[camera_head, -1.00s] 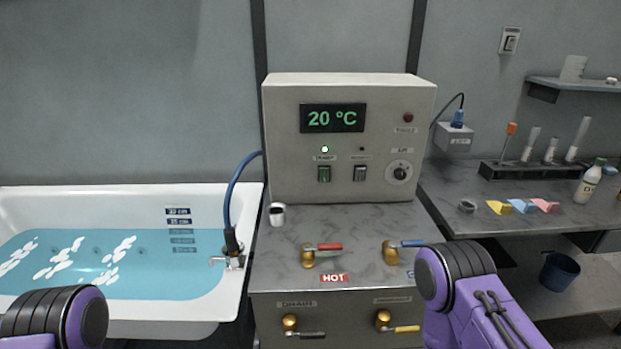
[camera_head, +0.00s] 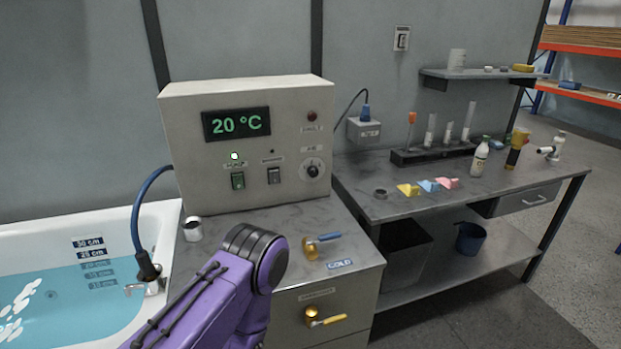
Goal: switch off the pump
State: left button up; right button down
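A beige control box (camera_head: 290,95) stands on the grey cabinet, its display (camera_head: 236,124) reading 20 °C. A round knob (camera_head: 312,170) and a dark red lamp (camera_head: 312,116) are at the right. My purple arm reaches in from the lower left, in front of the cabinet. Neither gripper is in view.
The bathtub (camera_head: 118,218) is at left, with a blue hose (camera_head: 142,190). The workbench (camera_head: 352,180) with bottles and tubes is at right.

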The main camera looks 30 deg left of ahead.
aim_at(238, 180)
jog(key=z, duration=0.1)
jog(key=k, duration=1)
jog(key=u, duration=1.2)
jog(key=i, duration=0.5)
jog(key=z, duration=2.65)
jog(key=i, duration=1.7)
jog(key=u, duration=3.55)
